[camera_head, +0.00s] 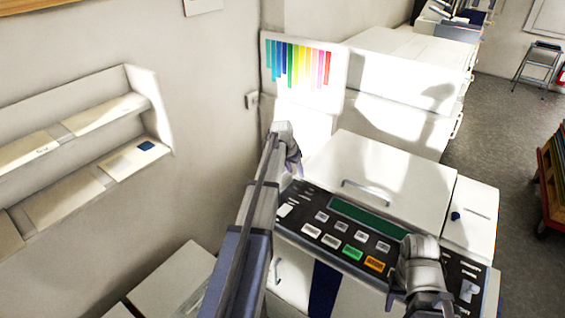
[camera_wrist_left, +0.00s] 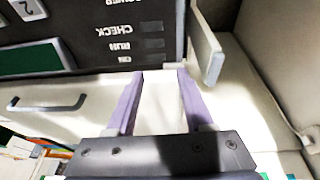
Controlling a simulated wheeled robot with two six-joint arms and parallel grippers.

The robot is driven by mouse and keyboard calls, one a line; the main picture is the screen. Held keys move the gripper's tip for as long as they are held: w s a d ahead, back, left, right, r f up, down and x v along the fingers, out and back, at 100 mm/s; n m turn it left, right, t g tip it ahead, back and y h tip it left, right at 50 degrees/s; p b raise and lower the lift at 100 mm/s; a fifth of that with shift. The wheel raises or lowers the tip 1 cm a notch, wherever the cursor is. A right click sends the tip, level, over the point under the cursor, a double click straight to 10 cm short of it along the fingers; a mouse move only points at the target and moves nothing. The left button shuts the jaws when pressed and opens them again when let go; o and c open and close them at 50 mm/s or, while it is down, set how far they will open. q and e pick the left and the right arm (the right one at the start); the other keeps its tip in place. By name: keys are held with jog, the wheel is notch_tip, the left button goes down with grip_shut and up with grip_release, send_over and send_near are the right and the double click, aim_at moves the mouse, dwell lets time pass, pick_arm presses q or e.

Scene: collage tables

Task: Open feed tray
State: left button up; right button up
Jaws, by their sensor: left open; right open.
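A white duplicator machine (camera_head: 385,185) stands in front of me, with a dark control panel (camera_head: 315,217) along its near edge. I cannot tell for sure which part is the feed tray. In the left wrist view a cream flap (camera_wrist_left: 207,48) stands out at the machine's side, right of the panel's "CHECK" lettering (camera_wrist_left: 114,30). My left gripper (camera_head: 290,150) is at the machine's left end; in its wrist view the purple fingers (camera_wrist_left: 158,76) are apart with only a pale surface between them. My right gripper (camera_head: 420,265) is over the panel's right part, its fingers hard to make out.
A lid handle (camera_head: 366,196) is on the machine's top, and a drawer handle (camera_wrist_left: 47,104) shows in the left wrist view. A colour-stripe chart (camera_head: 300,68) stands behind. Wall shelves (camera_head: 80,160) are at the left. A wooden cart (camera_head: 552,185) stands right, beyond open floor (camera_head: 500,125).

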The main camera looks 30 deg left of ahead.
pick_arm(q)
jog(key=shift+t, duration=0.5)
jog(key=w+a, duration=0.1)
jog(key=a, duration=0.2)
jog(key=w+a+r, duration=0.1)
jog(key=a, duration=0.2)
jog(key=w+a, duration=0.1)
jog(key=a, duration=0.2)
jog(key=shift+w+a+r, duration=0.1)
jog(key=shift+a+r, duration=0.05)
jog(key=shift+a, duration=0.25)
jog(key=b+x, duration=0.7)
jog(key=x, duration=0.1)
jog(key=shift+c, duration=0.2)
grip_shut()
